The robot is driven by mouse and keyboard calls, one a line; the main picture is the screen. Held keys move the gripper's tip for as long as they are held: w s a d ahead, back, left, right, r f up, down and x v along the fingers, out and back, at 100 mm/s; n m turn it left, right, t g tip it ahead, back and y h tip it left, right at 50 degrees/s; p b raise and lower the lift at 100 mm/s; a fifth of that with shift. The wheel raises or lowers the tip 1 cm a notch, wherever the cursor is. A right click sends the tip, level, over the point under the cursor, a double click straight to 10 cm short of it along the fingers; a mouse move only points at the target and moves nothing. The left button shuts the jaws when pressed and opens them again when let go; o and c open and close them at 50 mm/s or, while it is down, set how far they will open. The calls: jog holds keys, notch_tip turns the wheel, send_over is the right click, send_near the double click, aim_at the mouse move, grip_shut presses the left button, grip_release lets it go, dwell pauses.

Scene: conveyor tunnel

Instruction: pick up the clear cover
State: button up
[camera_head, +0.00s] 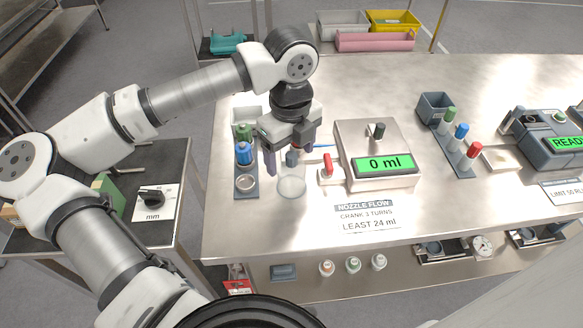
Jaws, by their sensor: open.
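A clear, round-walled piece (291,188) stands on the steel bench just left of the meter box. It looks like the clear cover, but I cannot tell it from a clear cup. My gripper (290,163) is over it, pointing down, with its fingers apart. The left finger shows plainly; the right finger is partly hidden by the hand and nearby parts. A small dark blue-grey part (292,158) shows between the fingers, above the clear piece. I see no contact between the fingers and the clear piece.
The meter box (362,182) reading "0 ml", with a red-handled tap (327,168), stands close on the right. A dark rack (246,187) with green- and blue-capped bottles is close on the left. Capped bottles (461,131) stand farther right. The bench front (270,230) is clear.

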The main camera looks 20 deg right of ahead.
aim_at(291, 167)
jog(key=shift+s+f+p, duration=0.15)
jog(key=shift+f+p, duration=0.6)
jog(key=shift+f, duration=1.4)
jog(key=c, duration=1)
